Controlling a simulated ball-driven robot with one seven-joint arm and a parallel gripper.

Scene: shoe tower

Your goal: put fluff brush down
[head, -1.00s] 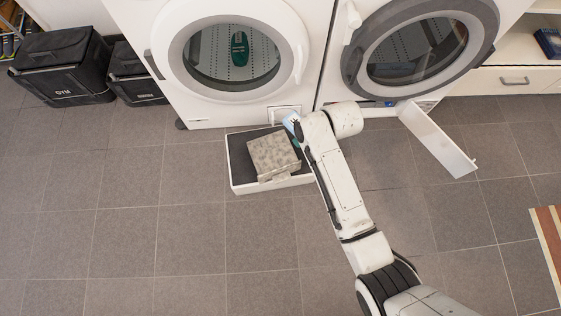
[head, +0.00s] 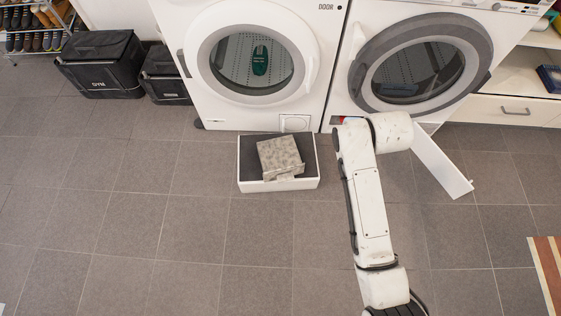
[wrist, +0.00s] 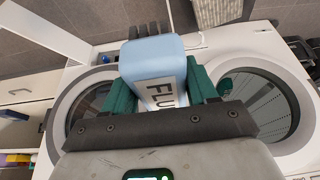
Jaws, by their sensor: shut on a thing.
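The fluff brush (wrist: 154,58) shows in the wrist view as a pale blue block with the letters "FLU" on it. My gripper (wrist: 164,82) is shut on it, with a green finger on each side. The brush's far end is partly out of sight, with some dark bits just beyond it. In the head view my arm's end hides both the gripper and the brush, in front of the right machine's lower left.
A white tray (head: 243,173) with a dark lining holds a grey mottled block (head: 279,155). An open white flap (head: 441,160) sticks out low on the right machine (head: 349,40).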

